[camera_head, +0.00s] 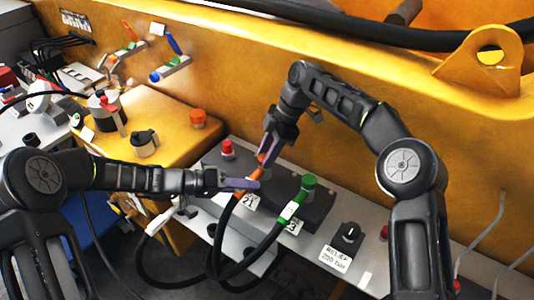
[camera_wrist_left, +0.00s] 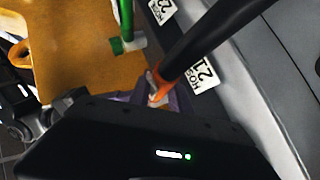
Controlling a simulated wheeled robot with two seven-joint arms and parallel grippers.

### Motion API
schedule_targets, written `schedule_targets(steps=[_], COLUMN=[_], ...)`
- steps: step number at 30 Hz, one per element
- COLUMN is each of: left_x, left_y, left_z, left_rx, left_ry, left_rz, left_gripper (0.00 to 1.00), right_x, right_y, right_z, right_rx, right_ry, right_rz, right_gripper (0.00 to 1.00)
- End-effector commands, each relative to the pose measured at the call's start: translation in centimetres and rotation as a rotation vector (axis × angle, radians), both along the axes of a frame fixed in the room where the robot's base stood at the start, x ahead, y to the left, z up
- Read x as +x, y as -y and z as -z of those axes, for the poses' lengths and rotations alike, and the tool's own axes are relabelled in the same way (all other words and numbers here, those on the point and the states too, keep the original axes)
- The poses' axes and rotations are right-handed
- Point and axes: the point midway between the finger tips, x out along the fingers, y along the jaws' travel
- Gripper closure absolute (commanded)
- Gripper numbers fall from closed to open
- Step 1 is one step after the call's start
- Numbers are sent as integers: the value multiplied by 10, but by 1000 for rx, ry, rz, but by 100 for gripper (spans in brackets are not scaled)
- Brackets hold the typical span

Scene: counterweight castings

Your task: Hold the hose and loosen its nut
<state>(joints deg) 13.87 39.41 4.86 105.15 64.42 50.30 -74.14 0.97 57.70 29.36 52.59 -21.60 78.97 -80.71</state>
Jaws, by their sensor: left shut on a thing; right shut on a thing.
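A black hose (camera_head: 228,215) with an orange sleeve (camera_head: 249,187) runs up to a fitting on the dark block, by the tag 21 (camera_head: 249,201). My left gripper (camera_head: 250,184) is shut on the hose at its orange end. In the left wrist view the hose (camera_wrist_left: 205,40) and its orange collar (camera_wrist_left: 161,89) are at the purple fingers (camera_wrist_left: 160,103). My right gripper (camera_head: 264,158) comes down from above and is shut at the fitting just above the sleeve, where the nut sits. The nut is mostly hidden by the fingers.
A second hose with a green end (camera_head: 290,211) stands close to the right on the same dark block (camera_head: 317,208). A red cap (camera_head: 227,147) is to the left. A relief knob (camera_head: 348,236) is farther right. The yellow wall (camera_head: 350,110) rises behind.

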Motion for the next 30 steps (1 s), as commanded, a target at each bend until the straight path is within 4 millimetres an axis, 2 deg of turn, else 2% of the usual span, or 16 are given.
schedule_targets(steps=[13, 14, 21, 30], left_x=[0, 0, 0, 0], left_y=[-1, -1, -1, 0], left_z=[0, 0, 0, 0], left_rx=[1, 1, 0, 1], left_ry=[-1, -1, -1, 0], left_rz=[-2, -2, -2, 0], left_gripper=[100, 100, 100, 100], right_x=[1, 1, 1, 0], right_y=[3, 3, 1, 1], right_z=[1, 1, 0, 0], right_rx=[-4, -4, -2, -1], right_ry=[1, 2, 1, 1], right_rz=[-11, -10, -12, -9], right_gripper=[100, 64, 44, 43])
